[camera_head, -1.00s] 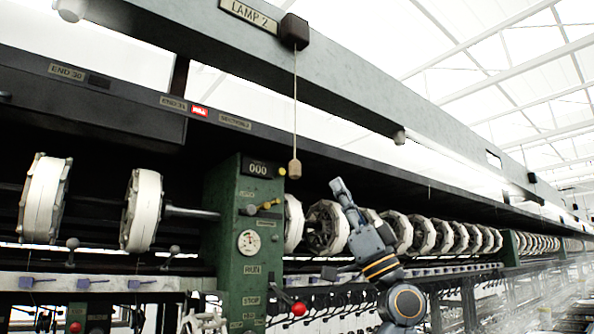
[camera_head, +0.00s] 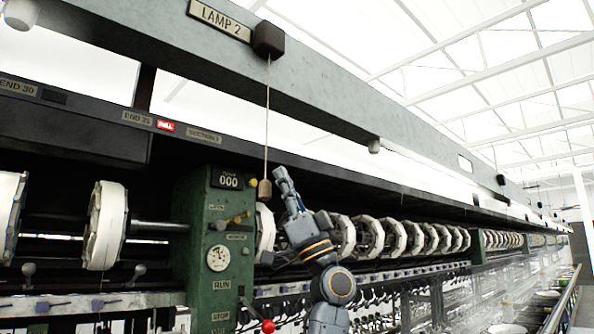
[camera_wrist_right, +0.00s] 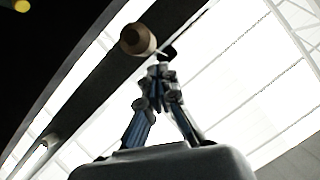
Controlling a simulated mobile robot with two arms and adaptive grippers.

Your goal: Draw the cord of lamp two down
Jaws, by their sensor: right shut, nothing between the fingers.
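The LAMP 2 plate (camera_head: 220,20) is on the grey overhead beam, beside a dark box (camera_head: 268,40). A thin pale cord (camera_head: 267,110) hangs straight down from that box. A tan wooden pull (camera_head: 264,190) is at its lower end. My right gripper (camera_head: 281,176) is just right of the pull, fingers pointing up, shut and empty. In the right wrist view the pull (camera_wrist_right: 137,40) is beside and a little beyond the shut fingertips (camera_wrist_right: 164,54); I cannot tell whether they touch. My left gripper is not in view.
A green post (camera_head: 205,235) with a gauge and counter stands below left of the pull. A row of white reels (camera_head: 375,237) runs back to the right behind my right arm. A red knob (camera_head: 267,326) is low by the post. The beam spans overhead.

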